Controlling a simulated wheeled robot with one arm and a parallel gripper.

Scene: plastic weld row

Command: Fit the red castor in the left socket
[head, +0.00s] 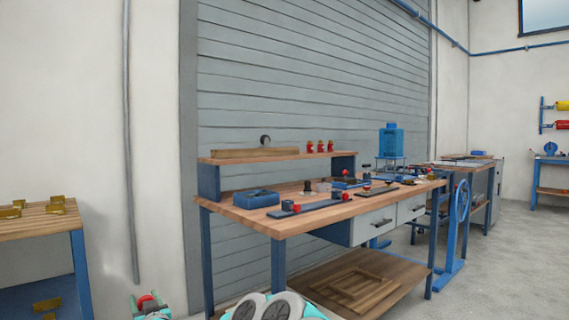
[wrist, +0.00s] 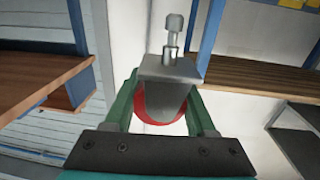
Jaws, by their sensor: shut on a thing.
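My gripper (head: 148,301) is low at the bottom of the head view, left of the workbench and away from it. In the wrist view my gripper (wrist: 165,105) is shut on the red castor (wrist: 172,80). The castor has a grey metal bracket, a grey stem pointing away from the gripper, and a red wheel (wrist: 148,112) between the green fingers. In the head view only a bit of its red wheel (head: 146,299) shows. I cannot make out the left socket for certain in either view.
The workbench (head: 262,224) carries a blue tray (head: 256,199), a dark blue bar (head: 312,207) with red round parts near its ends, and small parts. Several red pieces (head: 309,147) stand on its raised shelf. A wooden table (head: 38,225) with brass parts stands left. Floor shows at right.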

